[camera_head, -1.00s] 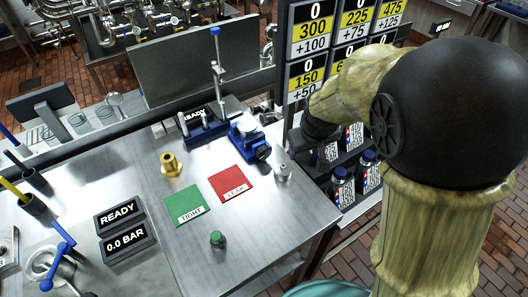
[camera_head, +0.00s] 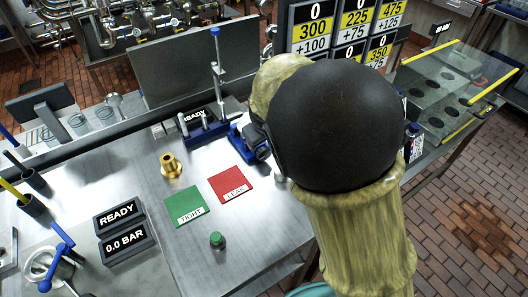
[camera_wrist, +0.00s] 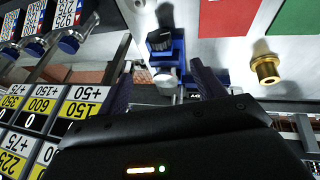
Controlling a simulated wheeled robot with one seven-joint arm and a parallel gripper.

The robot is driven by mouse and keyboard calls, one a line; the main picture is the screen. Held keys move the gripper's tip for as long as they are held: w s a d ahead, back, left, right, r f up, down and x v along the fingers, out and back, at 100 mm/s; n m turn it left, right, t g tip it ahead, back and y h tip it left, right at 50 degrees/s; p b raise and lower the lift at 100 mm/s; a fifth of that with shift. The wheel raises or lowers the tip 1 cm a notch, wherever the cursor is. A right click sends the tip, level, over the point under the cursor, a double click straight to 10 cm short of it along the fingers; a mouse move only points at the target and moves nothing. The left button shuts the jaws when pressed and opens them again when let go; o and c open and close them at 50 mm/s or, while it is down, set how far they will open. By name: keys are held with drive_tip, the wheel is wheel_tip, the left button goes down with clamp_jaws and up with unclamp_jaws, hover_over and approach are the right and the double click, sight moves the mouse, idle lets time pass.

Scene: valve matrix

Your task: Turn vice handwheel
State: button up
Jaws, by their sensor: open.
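The blue vice (camera_head: 236,134) stands on the steel bench in the head view, partly hidden by my arm. Its dark handwheel (camera_head: 263,152) shows just left of my arm's black joint. In the wrist view the black handwheel (camera_wrist: 160,39) is on the near-bench end of the blue vice (camera_wrist: 177,56), at upper centre. My gripper (camera_wrist: 163,66) is open and empty, with one finger on each side of the vice in the picture. The handwheel appears beyond the fingertips; the exact gap cannot be told. My arm hides the gripper in the head view.
A brass fitting (camera_head: 171,165), a green TIGHT plate (camera_head: 185,206), a red LEAK plate (camera_head: 230,184) and a green button (camera_head: 217,240) are on the bench.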

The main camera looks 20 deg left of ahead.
sight(264, 152)
drive_tip(key=x, duration=1.5)
drive_tip(key=shift+w+f+p, duration=0.2)
drive_tip(key=shift+w+p, duration=0.1)
drive_tip(key=shift+p, duration=0.05)
drive_tip(key=shift+s+a, duration=0.1)
drive_tip(key=shift+s, duration=0.15)
drive_tip(key=shift+w, duration=0.15)
drive_tip(key=c, duration=1)
